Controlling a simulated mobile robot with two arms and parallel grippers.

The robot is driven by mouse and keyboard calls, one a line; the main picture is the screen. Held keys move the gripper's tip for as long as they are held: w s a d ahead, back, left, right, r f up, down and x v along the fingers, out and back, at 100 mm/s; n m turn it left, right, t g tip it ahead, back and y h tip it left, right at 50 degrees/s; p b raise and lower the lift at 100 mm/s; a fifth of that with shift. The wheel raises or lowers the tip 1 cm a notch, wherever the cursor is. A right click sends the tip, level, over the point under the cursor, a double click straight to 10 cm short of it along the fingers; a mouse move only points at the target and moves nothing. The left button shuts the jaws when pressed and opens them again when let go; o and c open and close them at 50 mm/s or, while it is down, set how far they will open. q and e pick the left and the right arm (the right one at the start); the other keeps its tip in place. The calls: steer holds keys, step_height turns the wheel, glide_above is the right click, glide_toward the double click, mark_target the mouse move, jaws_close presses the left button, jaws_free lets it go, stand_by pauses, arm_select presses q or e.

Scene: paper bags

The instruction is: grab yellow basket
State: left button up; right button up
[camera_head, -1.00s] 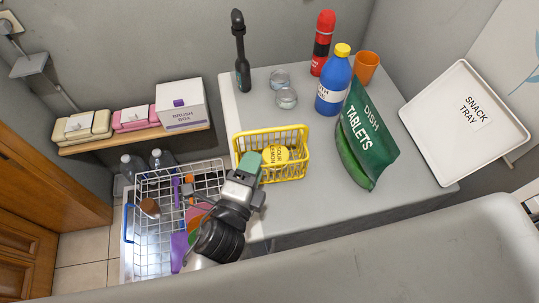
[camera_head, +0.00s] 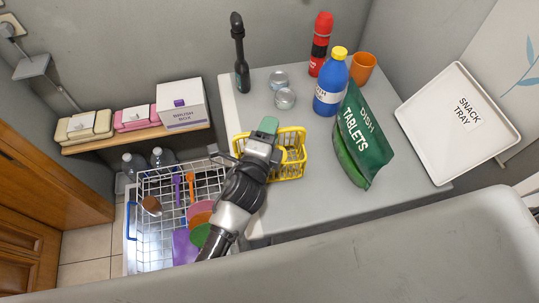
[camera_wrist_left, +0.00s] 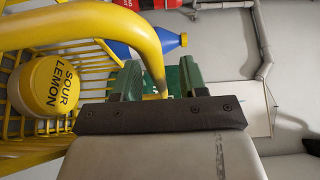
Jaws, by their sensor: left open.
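The yellow basket (camera_head: 291,170) stands upright on the grey counter in the head view, partly hidden by my left arm. My left gripper (camera_head: 268,126) is over the basket's left part, with a green fingertip showing near its rim. In the left wrist view, the basket (camera_wrist_left: 88,64) fills the left side, and its thick yellow bar curves down into the gap between my two green fingers (camera_wrist_left: 160,78). The fingers are apart, not closed on the bar. A yellow-lidded "Sour Lemon" tub (camera_wrist_left: 56,87) sits inside the basket. My right gripper is not in view.
On the counter (camera_head: 300,205) stand glasses (camera_head: 285,98), a blue bottle (camera_head: 331,90), a red bottle (camera_head: 320,45), an orange cup (camera_head: 363,67) and a green dish tablets bag (camera_head: 362,140). A wire rack (camera_head: 150,225) with dishes is left and lower. A snack tray (camera_head: 455,145) is right.

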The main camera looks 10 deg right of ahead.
arm_select(q)
jaws_close()
steer(key=shift+r, duration=0.15)
